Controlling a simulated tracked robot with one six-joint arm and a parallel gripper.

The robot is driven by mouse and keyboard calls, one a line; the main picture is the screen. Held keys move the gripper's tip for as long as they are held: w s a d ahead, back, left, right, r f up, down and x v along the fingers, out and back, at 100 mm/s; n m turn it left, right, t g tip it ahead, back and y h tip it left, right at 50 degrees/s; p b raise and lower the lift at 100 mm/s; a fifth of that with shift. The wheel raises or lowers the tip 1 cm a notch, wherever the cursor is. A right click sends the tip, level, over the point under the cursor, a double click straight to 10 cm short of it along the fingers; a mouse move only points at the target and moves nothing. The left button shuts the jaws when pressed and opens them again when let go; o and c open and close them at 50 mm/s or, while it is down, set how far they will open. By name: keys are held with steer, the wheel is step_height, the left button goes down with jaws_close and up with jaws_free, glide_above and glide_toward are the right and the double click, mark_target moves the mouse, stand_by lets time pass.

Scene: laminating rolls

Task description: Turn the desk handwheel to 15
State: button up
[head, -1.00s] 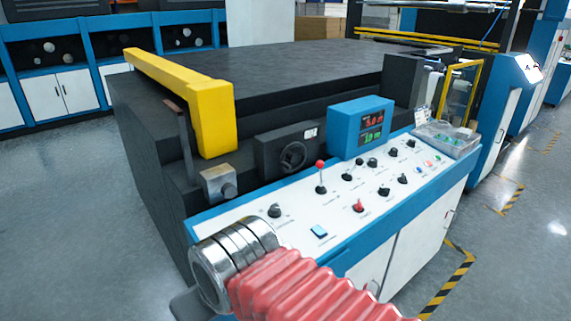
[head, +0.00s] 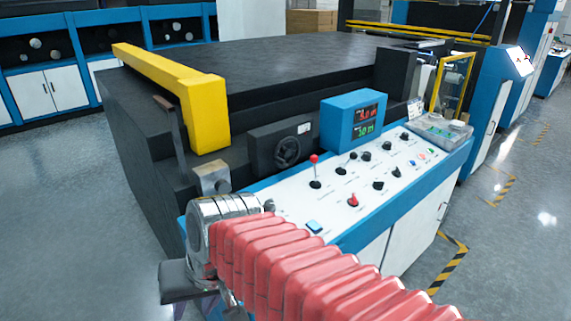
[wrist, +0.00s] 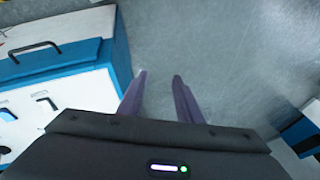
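The desk handwheel (head: 287,151) is a small black spoked wheel on a dark box behind the left half of the white control panel. Its setting is too small to read. My gripper (wrist: 160,75) has two purple fingers standing apart, with only grey floor seen between them. In the head view it hangs low, left of the desk's near left corner, well apart from the handwheel and mostly hidden by my wrist. The handwheel does not show in the wrist view.
The desk panel (head: 335,205) carries a red-knobbed lever (head: 315,170), several knobs and a blue display box (head: 353,122). A yellow beam (head: 165,75) and a small metal block (head: 210,177) stand left of the handwheel. Clear floor lies to the left.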

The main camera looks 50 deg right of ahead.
steer(key=w+d+m+t+y, duration=0.1)
steer(key=w+d+m+y, duration=0.35)
steer(key=w+m, duration=0.55)
steer(key=m+t+h, duration=0.8)
steer(key=m+t, duration=0.5)
steer(key=m, duration=1.2)
glide_toward(286, 164)
steer(key=s, duration=0.3)
steer(key=shift+a, duration=0.1)
steer(key=shift+w, duration=0.1)
steer(key=w, duration=0.4)
steer(key=w+d, duration=0.1)
steer(key=w, duration=0.8)
steer(key=shift+w+d, duration=0.2)
steer(key=shift+w, duration=0.15)
